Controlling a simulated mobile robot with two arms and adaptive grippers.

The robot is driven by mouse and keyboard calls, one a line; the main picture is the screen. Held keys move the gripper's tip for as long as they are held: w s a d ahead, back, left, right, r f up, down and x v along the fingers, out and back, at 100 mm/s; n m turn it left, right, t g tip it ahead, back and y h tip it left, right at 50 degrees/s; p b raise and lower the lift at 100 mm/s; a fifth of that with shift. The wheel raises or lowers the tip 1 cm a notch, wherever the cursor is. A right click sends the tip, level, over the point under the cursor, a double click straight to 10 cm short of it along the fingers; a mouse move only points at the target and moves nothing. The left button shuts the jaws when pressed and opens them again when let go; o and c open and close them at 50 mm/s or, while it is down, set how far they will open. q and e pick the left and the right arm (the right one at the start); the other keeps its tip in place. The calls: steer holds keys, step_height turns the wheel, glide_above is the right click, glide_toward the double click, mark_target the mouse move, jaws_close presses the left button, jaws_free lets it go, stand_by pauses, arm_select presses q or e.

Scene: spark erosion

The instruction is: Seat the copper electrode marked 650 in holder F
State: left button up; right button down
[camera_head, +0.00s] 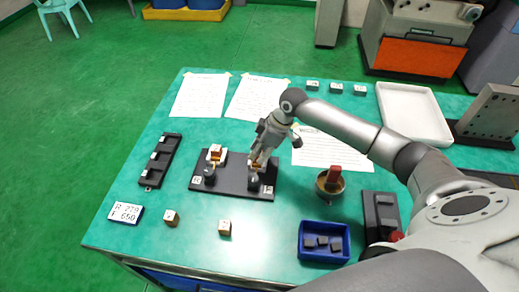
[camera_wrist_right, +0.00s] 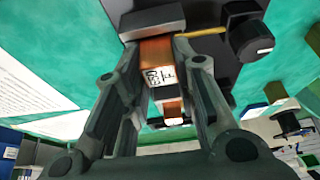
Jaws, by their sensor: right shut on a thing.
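My right gripper (camera_head: 259,160) is at the right-hand holder (camera_head: 255,181) on a black base plate (camera_head: 228,190). In the right wrist view its fingers are shut around a copper electrode (camera_wrist_right: 157,54) with a white marked label, which seems to read 650. The electrode's far end meets a grey block (camera_wrist_right: 152,21) of the holder; whether it is fully seated I cannot tell. The left-hand holder (camera_head: 209,176) has another copper piece (camera_head: 215,154) with a white top at it. The plate's small labels are too small to read. My left gripper is not in view.
A card (camera_head: 125,213) reads R 220, F 650. Two small white-topped blocks (camera_head: 171,218) (camera_head: 224,228) stand near the front edge. A black rack (camera_head: 161,160), a brush pot (camera_head: 330,183), a blue bin (camera_head: 324,257) and a white tray (camera_head: 412,115) surround the plate.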

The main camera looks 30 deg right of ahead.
stand_by(0.5)
steer(key=c, duration=1.1)
jaws_free()
steer(key=shift+f, duration=0.1)
steer(key=v, duration=1.2)
